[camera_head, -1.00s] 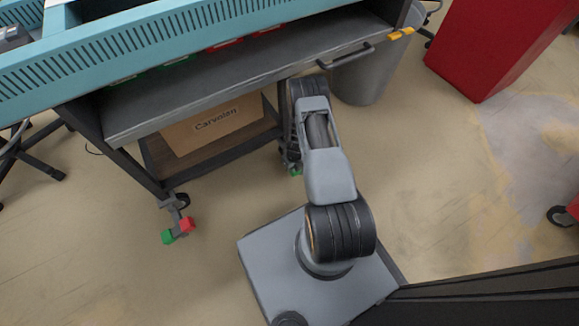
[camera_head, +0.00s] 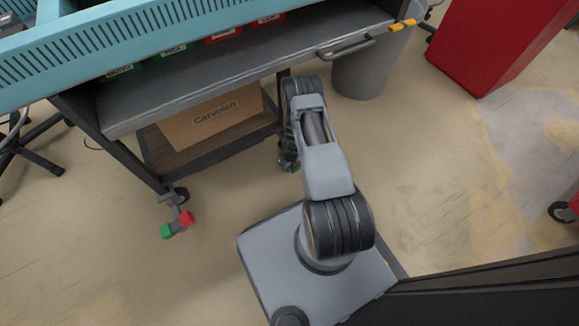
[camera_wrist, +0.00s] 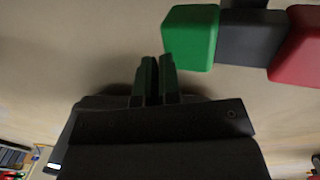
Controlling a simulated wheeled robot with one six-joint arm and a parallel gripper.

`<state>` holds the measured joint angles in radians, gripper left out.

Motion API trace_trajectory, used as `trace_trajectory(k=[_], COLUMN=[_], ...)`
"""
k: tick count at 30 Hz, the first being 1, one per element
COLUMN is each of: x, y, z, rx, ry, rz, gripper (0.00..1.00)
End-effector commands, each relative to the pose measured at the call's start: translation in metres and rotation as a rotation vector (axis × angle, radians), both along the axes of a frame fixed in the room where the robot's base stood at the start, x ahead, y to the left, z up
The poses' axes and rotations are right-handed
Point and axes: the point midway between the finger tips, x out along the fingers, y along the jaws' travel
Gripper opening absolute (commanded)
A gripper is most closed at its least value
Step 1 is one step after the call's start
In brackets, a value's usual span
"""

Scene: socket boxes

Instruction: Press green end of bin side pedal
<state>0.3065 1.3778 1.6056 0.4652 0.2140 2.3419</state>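The pedal on the bin side fills the top right of the wrist view, with a green end (camera_wrist: 190,37), a dark middle (camera_wrist: 248,36) and a red end (camera_wrist: 295,45). My gripper (camera_wrist: 157,62) has its two dark fingers together, with nothing between them. Its fingertips appear just left of and below the green end; I cannot tell whether they touch it. In the head view my arm reaches down beside the cart leg nearer the grey bin (camera_head: 364,75) and hides most of that pedal.
Another pedal with a green end (camera_head: 167,231) and red end (camera_head: 186,218) is at the cart's left caster. A cardboard box (camera_head: 212,118) sits on the lower shelf, below the cart's grey shelf (camera_head: 240,65). A red cabinet (camera_head: 490,45) stands right. Floor between is clear.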

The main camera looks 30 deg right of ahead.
Motion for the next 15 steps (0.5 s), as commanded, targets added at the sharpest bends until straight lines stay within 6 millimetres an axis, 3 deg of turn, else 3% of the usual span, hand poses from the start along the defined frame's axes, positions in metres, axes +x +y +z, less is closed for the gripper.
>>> trace_trajectory(k=[8, 11, 15], x=[0.000, -0.001, -0.001], y=[0.002, 0.003, 0.006], z=[-0.004, 0.002, 0.026], rx=[-0.001, -0.001, -0.001], ry=[0.000, 0.000, -0.001], rz=[0.005, 0.005, 0.000], gripper=[0.00, 0.00, 0.00])
